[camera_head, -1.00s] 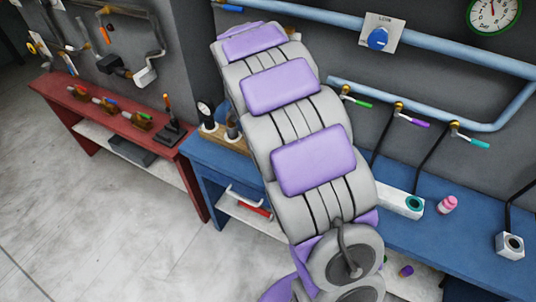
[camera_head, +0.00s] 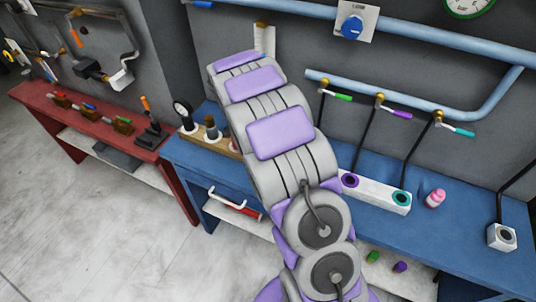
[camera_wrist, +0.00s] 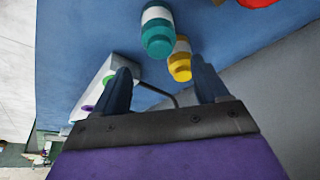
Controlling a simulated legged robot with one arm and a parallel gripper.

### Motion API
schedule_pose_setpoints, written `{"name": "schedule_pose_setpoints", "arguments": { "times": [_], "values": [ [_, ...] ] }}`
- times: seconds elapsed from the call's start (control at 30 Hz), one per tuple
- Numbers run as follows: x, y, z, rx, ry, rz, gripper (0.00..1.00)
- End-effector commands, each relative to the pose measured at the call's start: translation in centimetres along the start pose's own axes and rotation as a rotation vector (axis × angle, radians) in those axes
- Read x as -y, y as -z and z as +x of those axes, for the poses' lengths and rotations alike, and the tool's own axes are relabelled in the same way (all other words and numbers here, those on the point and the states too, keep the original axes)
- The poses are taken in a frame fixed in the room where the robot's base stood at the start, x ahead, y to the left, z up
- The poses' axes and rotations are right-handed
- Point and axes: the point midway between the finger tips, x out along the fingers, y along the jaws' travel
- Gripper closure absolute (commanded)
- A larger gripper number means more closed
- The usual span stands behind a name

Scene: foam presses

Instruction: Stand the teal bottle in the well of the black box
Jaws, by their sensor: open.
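The teal bottle (camera_wrist: 157,32), with a white band, shows at the top middle of the wrist view over the blue bench. My gripper (camera_wrist: 160,66) is open and empty, its two dark fingers apart below the bottle in the picture. The bottle looks beyond the fingertips and is not held. I cannot pick out the bottle or my gripper in the head view, where my arm covers part of the bench. I see no clearly black-bodied box. A small white box (camera_head: 501,237) with a dark round well stands at the bench's right end.
A yellow bottle (camera_wrist: 180,62) is close beside the teal one. A white block (camera_head: 377,194) with purple and teal rings and a pink bottle (camera_head: 435,198) stand on the blue bench (camera_head: 460,222). Blue pipes (camera_head: 420,97) run along the wall. A red bench (camera_head: 85,119) is at left.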

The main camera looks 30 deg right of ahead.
Motion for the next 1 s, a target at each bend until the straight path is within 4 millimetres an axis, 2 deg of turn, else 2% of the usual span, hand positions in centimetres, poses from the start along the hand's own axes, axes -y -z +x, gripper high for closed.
{"name": "schedule_pose_setpoints", "arguments": {
  "times": [0.23, 0.53, 0.77, 1.0],
  "values": [
    [0.1, -1.1, 0.8, -0.010, 0.000, -0.004, 0.27],
    [0.4, -0.4, 5.5, 0.003, -0.004, -0.003, 0.27],
    [0.4, -0.6, 5.5, -0.001, 0.000, -0.003, 0.27],
    [0.4, -1.2, 5.2, -0.009, -0.001, -0.004, 0.47]
  ]
}}
